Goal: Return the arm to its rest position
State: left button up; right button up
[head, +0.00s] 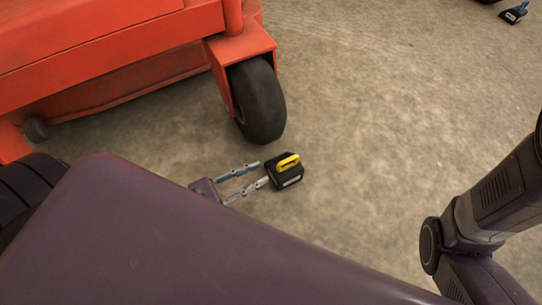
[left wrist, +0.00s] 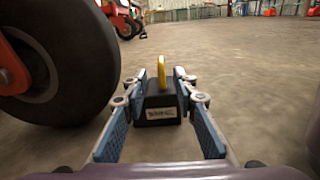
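My left gripper (head: 264,173) is low over the concrete floor, its two fingers spread apart. A small black box (head: 287,178) with a yellow handle on top sits upright on the floor right at the fingertips. In the left wrist view, the open gripper (left wrist: 158,88) has the black box (left wrist: 159,107) centred between or just past its fingertips, with a gap visible on each side. Nothing appears gripped. My right arm shows at the right of the head view, but its gripper is out of view.
An orange machine (head: 120,40) stands at upper left. Its black wheel (head: 258,100) is close beside the left gripper; the wheel (left wrist: 62,65) fills the left of the wrist view. A blue-and-black item (head: 513,14) lies far off at upper right. The floor between is clear.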

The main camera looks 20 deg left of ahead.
pick_arm(q)
jog(key=shift+v, duration=0.9)
